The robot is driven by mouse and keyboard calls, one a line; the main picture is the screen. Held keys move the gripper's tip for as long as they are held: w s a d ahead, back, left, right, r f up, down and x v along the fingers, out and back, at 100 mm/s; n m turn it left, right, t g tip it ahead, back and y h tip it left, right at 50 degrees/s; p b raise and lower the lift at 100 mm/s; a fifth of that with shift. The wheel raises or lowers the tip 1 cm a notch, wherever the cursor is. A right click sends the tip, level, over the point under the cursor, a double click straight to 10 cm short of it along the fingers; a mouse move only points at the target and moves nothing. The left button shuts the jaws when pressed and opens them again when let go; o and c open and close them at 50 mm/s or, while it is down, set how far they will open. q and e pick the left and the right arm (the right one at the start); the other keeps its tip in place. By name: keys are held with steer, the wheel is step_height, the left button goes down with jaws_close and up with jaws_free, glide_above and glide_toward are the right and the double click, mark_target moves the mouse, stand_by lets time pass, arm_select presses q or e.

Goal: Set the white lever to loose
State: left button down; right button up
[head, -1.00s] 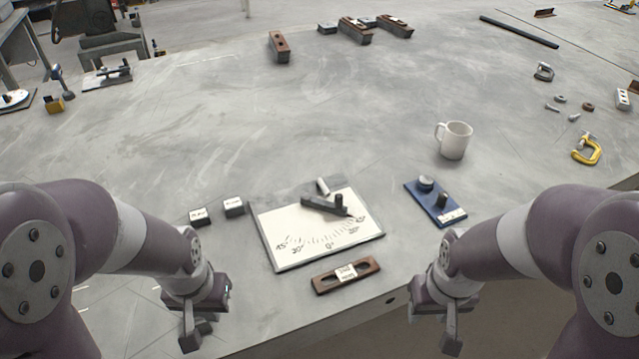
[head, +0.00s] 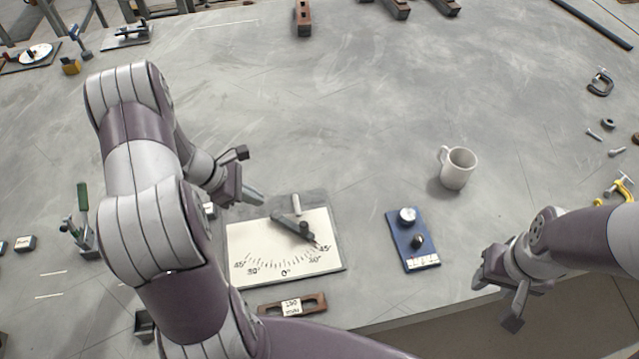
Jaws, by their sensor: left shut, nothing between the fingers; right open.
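The white lever (head: 297,204) is a short pale peg standing at the back edge of the angle plate (head: 250,253). The plate has a printed degree scale. A dark pointer arm (head: 292,227) lies on it, turned toward the 45 mark on the right. My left gripper (head: 250,192) is shut and empty, to the left of the white lever and apart from it, behind the plate's left part. My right gripper (head: 498,303) is open and empty at the table's front edge, right of the blue block. Any marking for loose is too small to see.
A blue block with knobs (head: 411,245) lies right of the plate, and a white mug (head: 457,168) stands behind it. A brown slotted block (head: 313,304) lies in front of the plate. My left arm hides some of the left side. The middle of the table is clear.

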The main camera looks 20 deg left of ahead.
mark_target(297, 207)
arm_select(q)
steer(key=shift+n+t, duration=0.3)
steer(key=shift+n, duration=0.3)
steer(key=x, duration=0.8)
steer(key=shift+w+d+r, duration=0.1)
steer(key=shift+w+d, duration=0.4)
steer(key=shift+d, duration=0.05)
steer(key=shift+d+f, duration=0.1)
steer(key=shift+f, duration=0.1)
arm_select(e)
steer(key=shift+s+a+r, duration=0.25)
steer(key=shift+s+r, duration=0.2)
arm_select(q)
steer(key=shift+w+f, duration=0.1)
arm_select(e)
steer(key=shift+w+f, duration=0.1)
steer(key=shift+f, duration=0.05)
